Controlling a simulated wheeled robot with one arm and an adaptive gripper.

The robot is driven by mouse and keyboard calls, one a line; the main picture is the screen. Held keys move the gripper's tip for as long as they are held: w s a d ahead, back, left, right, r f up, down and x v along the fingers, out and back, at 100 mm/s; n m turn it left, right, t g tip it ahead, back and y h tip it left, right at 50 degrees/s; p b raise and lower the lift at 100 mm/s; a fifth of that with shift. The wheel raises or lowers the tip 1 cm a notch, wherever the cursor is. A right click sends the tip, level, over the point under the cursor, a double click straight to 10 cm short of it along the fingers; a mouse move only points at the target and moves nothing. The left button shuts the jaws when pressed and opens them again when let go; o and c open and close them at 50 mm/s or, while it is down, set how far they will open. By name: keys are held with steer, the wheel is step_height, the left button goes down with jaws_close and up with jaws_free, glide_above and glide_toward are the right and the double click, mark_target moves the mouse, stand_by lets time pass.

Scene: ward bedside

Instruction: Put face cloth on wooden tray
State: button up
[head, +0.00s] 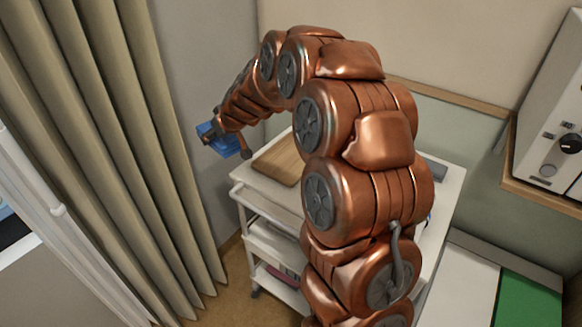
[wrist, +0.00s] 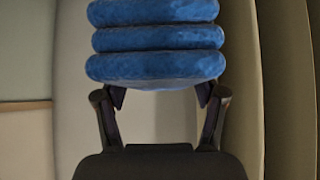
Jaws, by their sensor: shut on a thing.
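The face cloth is blue and folded in thick layers. It shows large in the wrist view (wrist: 155,40) and small in the head view (head: 222,142). My gripper (wrist: 160,95) is shut on the cloth's near edge and holds it up in the air. In the head view the cloth hangs at the left of the cart, near the curtain. The wooden tray (head: 279,160) lies on the white cart's top, to the right of the cloth. My arm hides the tray's right part.
The white cart (head: 245,178) has lower shelves, with a dark reddish item (head: 284,276) on one. Beige curtains (head: 110,130) hang close at the left. A grey device (head: 555,120) stands on a wooden ledge at the right. A white and green surface (head: 530,298) is at lower right.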

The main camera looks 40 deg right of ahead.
steer(key=d+f+n+y+b, duration=0.15)
steer(key=d+b, duration=0.45)
steer(key=d, duration=0.6)
steer(key=b, duration=0.3)
glide_above(292, 158)
steer(key=f, duration=0.2)
steer(key=shift+n+g, duration=0.3)
steer(key=shift+n, duration=0.05)
step_height(292, 158, down, 9)
steer(key=shift+w+r+p, duration=0.1)
steer(key=shift+r+p, duration=0.1)
steer(key=shift+p, duration=0.6)
steer(key=shift+f, duration=0.6)
steer(key=c, duration=0.5)
steer(key=o, duration=1.7)
steer(key=shift+r, duration=0.1)
steer(key=b+v, duration=0.3)
steer(key=v, duration=0.9)
steer(key=shift+d, duration=0.1)
